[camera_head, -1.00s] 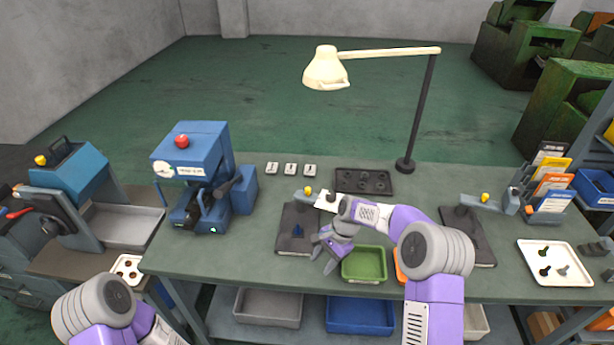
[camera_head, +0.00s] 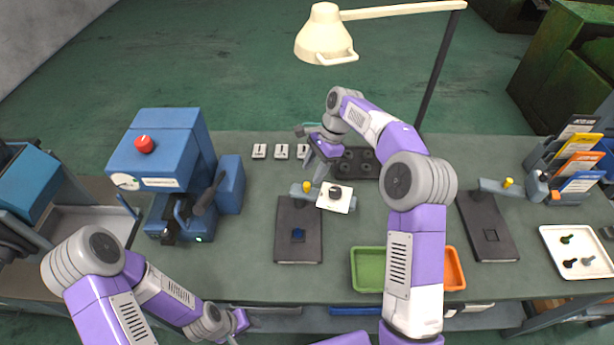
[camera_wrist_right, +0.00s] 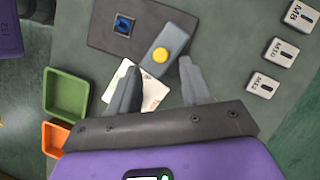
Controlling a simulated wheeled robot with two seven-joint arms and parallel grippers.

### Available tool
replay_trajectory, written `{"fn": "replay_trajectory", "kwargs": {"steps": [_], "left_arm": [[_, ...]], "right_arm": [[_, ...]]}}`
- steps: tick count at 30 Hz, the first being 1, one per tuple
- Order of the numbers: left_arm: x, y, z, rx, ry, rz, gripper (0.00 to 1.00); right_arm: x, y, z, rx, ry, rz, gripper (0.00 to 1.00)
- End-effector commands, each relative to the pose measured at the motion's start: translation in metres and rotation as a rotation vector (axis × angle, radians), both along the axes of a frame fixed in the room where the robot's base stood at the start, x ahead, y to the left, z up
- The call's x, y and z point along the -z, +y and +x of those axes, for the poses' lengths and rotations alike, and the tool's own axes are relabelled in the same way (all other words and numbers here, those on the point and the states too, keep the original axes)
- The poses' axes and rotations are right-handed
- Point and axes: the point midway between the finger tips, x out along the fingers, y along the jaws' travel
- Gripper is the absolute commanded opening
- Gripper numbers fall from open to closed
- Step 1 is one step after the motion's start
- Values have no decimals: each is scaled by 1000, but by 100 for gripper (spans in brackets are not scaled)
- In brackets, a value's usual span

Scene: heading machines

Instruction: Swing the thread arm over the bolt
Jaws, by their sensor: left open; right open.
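A black fixture (camera_head: 299,252) lies left of the table's middle, with a small blue square (camera_head: 298,235) on it. Its grey thread arm (camera_head: 298,190) has a yellow knob (camera_head: 307,187) and sits at the fixture's back end. The wrist view shows the thread arm (camera_wrist_right: 163,60) and the blue square (camera_wrist_right: 123,24); I cannot clearly make out a bolt. My right gripper (camera_head: 316,174) is open above and behind the knob. In the wrist view the arm end lies between its open fingers (camera_wrist_right: 157,66), apparently below them. My left gripper (camera_head: 238,325) is low at the front edge, open.
Green (camera_head: 369,270) and orange (camera_head: 455,268) trays stand at the front. A blue machine (camera_head: 165,165) is at left, a second fixture (camera_head: 488,225) at right. A lamp (camera_head: 324,35) hangs over the back.

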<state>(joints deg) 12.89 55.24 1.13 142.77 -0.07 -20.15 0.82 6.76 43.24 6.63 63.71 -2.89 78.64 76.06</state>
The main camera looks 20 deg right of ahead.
Motion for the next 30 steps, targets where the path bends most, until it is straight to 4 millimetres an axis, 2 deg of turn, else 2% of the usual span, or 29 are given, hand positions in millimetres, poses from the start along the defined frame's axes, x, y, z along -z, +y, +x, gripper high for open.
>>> {"fn": "replay_trajectory", "kwargs": {"steps": [3, 9, 20, 27, 30], "left_arm": [[5, 0, 0, 0, -1, 0, 43], [8, 0, 0, 0, -1, 0, 43], [8, 0, 1, 0, -1, 0, 43], [8, 0, 1, 0, -1, 0, 43], [8, 0, 0, 0, -1, 0, 43]], "right_arm": [[21, 7, -3, -2, 3, 0, 48], [42, 16, -4, -1, 1, 0, 48], [47, 18, -5, -1, -1, 0, 48], [47, 18, -5, -1, -1, 0, 11], [47, 18, -5, -1, -1, 0, 0]]}}
